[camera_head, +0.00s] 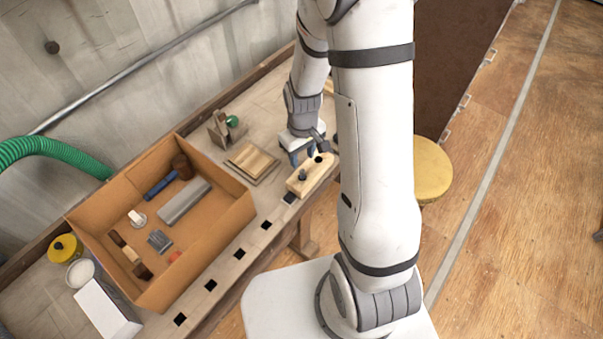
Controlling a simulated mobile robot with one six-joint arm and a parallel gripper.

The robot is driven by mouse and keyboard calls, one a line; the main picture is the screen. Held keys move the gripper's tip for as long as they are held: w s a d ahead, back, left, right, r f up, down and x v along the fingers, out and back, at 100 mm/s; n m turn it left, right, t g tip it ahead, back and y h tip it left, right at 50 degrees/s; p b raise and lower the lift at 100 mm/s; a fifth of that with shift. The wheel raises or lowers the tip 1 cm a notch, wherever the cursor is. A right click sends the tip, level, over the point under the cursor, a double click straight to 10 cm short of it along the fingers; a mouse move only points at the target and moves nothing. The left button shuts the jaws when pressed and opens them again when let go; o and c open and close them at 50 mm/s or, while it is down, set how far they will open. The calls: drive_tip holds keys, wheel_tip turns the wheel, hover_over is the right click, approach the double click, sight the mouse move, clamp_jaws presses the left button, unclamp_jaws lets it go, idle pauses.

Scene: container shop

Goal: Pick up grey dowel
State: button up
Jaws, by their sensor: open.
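A long grey bar (184,202), which looks like the grey dowel, lies at a slant in the open cardboard box (225,225) on the workbench. A cluster of smaller grey pieces (159,241) lies below it in the same box, too small to tell exactly. My gripper (302,158) is open, to the right of the box, low over the bench and close to a wooden block plane (312,174). It is apart from the grey bar. I see nothing held in it, though its fingers are small in this view.
A yellow stool (432,170) stands at right.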

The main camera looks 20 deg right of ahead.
sight(303, 171)
drive_tip(key=shift+s+f+p, duration=0.1)
drive_tip(key=shift+f+p, duration=0.7)
drive_tip(key=shift+f, duration=2.3)
clamp_jaws()
